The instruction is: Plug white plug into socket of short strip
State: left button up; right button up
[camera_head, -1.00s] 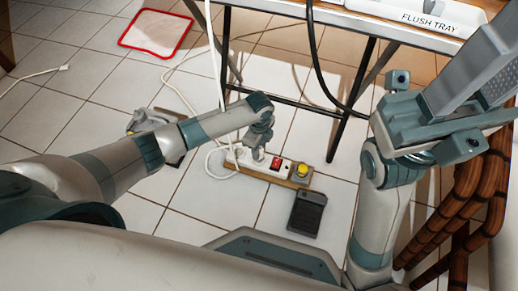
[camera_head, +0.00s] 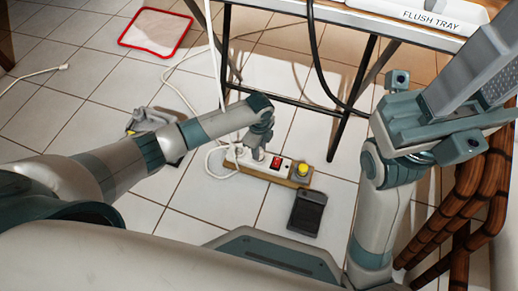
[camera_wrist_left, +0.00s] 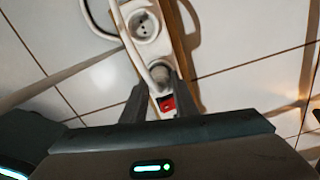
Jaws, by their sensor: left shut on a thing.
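The short white strip (camera_head: 268,171) lies on the floor on a wooden board, with a red switch (camera_head: 276,162) and a yellow button (camera_head: 302,170). One round socket (camera_wrist_left: 144,26) is bare in the left wrist view. My left gripper (camera_head: 258,153) is low over the strip, beside the red switch. In the left wrist view its fingers (camera_wrist_left: 154,92) are shut on the white plug (camera_wrist_left: 158,73), which sits at the strip between the bare socket and the switch. I cannot tell how deep it sits. My right gripper (camera_head: 430,115) is raised at the right; its jaw state is unclear.
A white cord (camera_head: 180,85) loops left of the strip. A black pedal (camera_head: 307,213) lies in front of it. Table legs (camera_head: 352,105) and a black cable (camera_head: 316,65) stand behind. A red-edged mat (camera_head: 157,32) lies far left. Coiled brown hoses (camera_head: 455,210) are at right.

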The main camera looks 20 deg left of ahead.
pick_arm(q)
jog(key=shift+f, duration=0.6)
jog(key=o, duration=1.1)
jog(key=shift+o, duration=0.2)
